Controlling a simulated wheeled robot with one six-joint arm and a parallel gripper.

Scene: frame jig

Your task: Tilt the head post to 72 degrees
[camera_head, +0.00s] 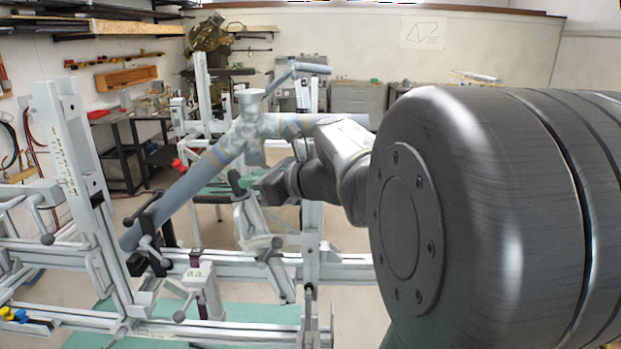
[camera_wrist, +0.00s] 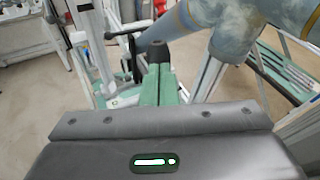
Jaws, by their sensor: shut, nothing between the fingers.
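Blue-grey frame tubes (camera_head: 180,198) run close above my gripper and join at a mottled lug. A tall white post (camera_head: 68,150) leans at the left. White rails (camera_head: 235,262) with clamps cross below. Workbenches and shelves stand farther back.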

